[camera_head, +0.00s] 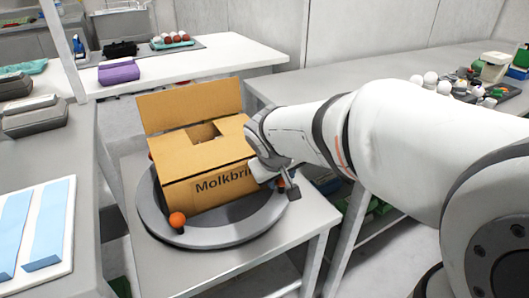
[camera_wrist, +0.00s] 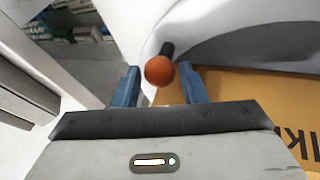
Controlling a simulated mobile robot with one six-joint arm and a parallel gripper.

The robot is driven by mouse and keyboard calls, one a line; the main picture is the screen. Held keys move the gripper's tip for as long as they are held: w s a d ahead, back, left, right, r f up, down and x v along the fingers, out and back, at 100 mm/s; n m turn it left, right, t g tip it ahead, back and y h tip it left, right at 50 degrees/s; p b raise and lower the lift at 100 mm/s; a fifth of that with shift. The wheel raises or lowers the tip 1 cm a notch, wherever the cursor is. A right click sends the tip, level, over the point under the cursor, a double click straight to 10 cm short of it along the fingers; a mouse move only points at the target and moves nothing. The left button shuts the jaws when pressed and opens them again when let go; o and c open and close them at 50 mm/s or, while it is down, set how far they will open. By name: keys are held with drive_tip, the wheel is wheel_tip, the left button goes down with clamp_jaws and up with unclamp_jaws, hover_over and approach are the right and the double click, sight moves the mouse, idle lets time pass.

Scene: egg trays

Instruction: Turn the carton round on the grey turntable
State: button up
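The cardboard carton (camera_head: 205,178) marked "Molkbri…" sits on the round grey turntable (camera_head: 225,236) with a flap standing up at its back. An orange ball knob (camera_head: 177,219) shows at the turntable's front left rim. My gripper (camera_wrist: 160,88) is at the carton's right side in the head view, where its fingers are mostly hidden. In the wrist view its two blue fingers are apart, with an orange knob (camera_wrist: 159,71) on a dark stem between them and gaps on both sides. The carton's printed side (camera_wrist: 245,100) shows at right.
The turntable stands on a small grey table (camera_head: 185,278). A left bench holds light blue strips (camera_head: 48,225) and dark boxes (camera_head: 35,118). A white table behind holds a purple case (camera_head: 118,72). The right bench carries white balls (camera_head: 430,80) and other clutter.

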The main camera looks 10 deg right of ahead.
clamp_jaws()
drive_tip(key=shift+w+r+p, duration=0.1)
drive_tip(key=shift+w+p, duration=0.05)
drive_tip(key=shift+p, duration=0.15)
